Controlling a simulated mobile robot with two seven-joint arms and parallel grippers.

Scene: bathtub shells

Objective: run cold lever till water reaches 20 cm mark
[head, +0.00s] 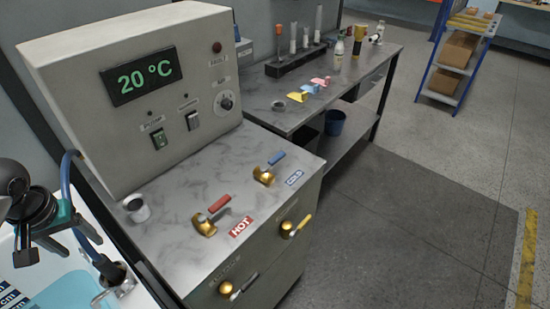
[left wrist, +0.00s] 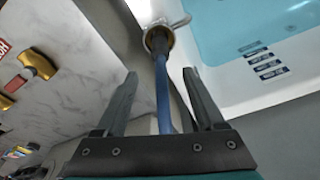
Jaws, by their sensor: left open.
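The cold lever (head: 264,175) is brass with a blue handle on the marble counter, beside a blue label. The hot lever (head: 205,225) has a red handle and stands nearer, by the HOT label; it also shows in the left wrist view (left wrist: 37,63). The white tub holds light blue water (head: 75,289), also in the left wrist view (left wrist: 230,28). Depth marks (left wrist: 264,60) are too small to read. My left gripper (head: 65,258) is open over the tub edge, well left of the levers. A blue hose (left wrist: 162,95) appears between its fingers. My right gripper is not seen.
A control box with a 20 °C display (head: 138,76) stands behind the levers. Two brass knobs (head: 288,229) (head: 226,287) project from the counter's front.

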